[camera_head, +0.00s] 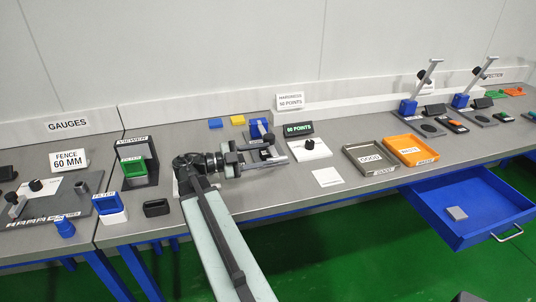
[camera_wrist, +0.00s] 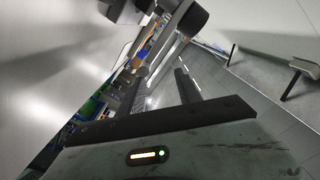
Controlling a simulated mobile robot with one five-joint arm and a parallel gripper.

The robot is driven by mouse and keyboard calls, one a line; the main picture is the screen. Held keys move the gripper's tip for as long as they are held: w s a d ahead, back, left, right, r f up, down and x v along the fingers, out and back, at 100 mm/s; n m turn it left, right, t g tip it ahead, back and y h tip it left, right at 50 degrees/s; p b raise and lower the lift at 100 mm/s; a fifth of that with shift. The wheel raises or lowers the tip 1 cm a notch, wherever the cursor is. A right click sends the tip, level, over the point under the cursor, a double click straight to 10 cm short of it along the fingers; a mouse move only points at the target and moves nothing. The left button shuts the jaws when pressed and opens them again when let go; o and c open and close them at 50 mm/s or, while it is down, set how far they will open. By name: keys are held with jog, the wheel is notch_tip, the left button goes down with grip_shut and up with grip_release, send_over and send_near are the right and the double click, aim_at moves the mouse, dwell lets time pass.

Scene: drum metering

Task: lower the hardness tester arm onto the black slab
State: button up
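The hardness tester (camera_head: 256,128) is a blue block with a short grey arm, on a dark base on the bench in the head view. Its arm looks raised and tilted. A dark patch that looks like the black slab (camera_head: 268,154) lies just in front of it, partly hidden by my gripper. My gripper (camera_head: 280,150) reaches in from the left, just in front of the tester. Its fingers are apart with nothing seen between them. The wrist view also shows my gripper (camera_wrist: 158,76) with its two dark fingers spread. Contact with the tester cannot be told.
A sign (camera_head: 290,101) reads 50 points, and a green display (camera_head: 298,129) stands behind a white block with a black knob (camera_head: 309,146). Blue and yellow pieces (camera_head: 237,120) lie behind. Grey (camera_head: 371,173) and orange (camera_head: 431,161) trays are to the right. A blue drawer (camera_head: 480,232) stands open.

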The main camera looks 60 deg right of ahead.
jog(key=shift+w+f, duration=0.1)
jog(key=shift+w, duration=0.05)
jog(key=shift+v, duration=4.05)
jog(key=shift+w+a, duration=0.25)
